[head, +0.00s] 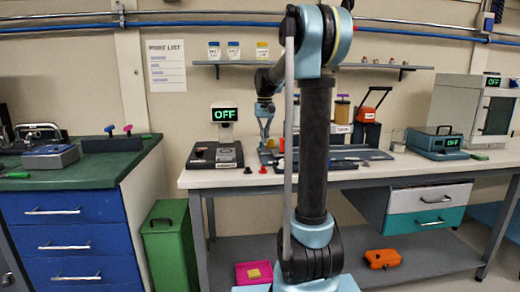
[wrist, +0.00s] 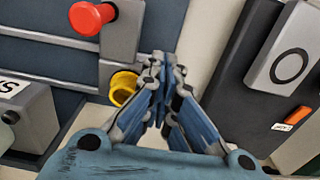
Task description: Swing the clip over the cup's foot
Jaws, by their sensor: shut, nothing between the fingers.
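My gripper (wrist: 163,62) is shut and empty in the wrist view, its fingertips close together. A yellow round part (wrist: 122,88), perhaps the cup, lies just left of the fingertips and is partly covered by the gripper. A grey bar (wrist: 122,38) with a red knob (wrist: 91,18) runs above it; it may be the clip, but I cannot tell for sure. I cannot see whether the bar overlaps the cup's foot.
The white bench (head: 225,178) holds a dark device (head: 215,155) at left and a teal box (head: 437,142) at right. In the wrist view a grey block with a black ring (wrist: 288,62) stands right of my gripper. A shelf (head: 390,66) hangs behind.

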